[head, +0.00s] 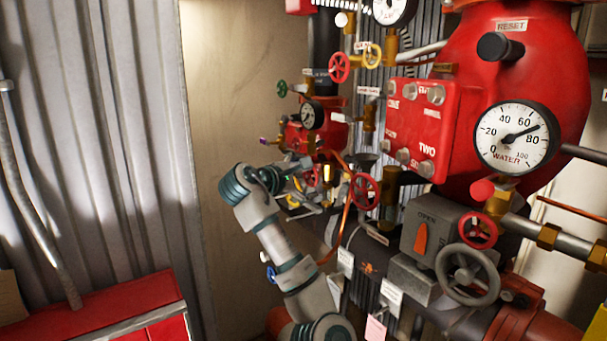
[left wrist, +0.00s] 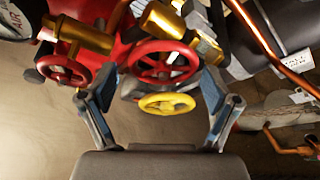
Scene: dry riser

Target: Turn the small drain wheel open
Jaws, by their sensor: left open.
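In the left wrist view, a small yellow handwheel (left wrist: 167,103) and a larger red handwheel (left wrist: 163,63) lie between and just beyond the spread fingers of my left gripper (left wrist: 158,86). The gripper is open, with nothing held. No readable tag shows which wheel is the drain wheel. In the head view my left gripper (head: 298,174) reaches in among the small valves left of the red riser body. My forearm and wrist partly hide that area. Contact with either wheel cannot be told. My right gripper is not in view.
Another red wheel (left wrist: 63,68) stands left of the fingers. In the head view are a red wheel (head: 365,191), a grey handwheel (head: 467,275), an OPEN-marked box (head: 428,233) and a water gauge (head: 517,137). A copper pipe (left wrist: 270,45) runs at right. A red cabinet (head: 95,310) stands lower left.

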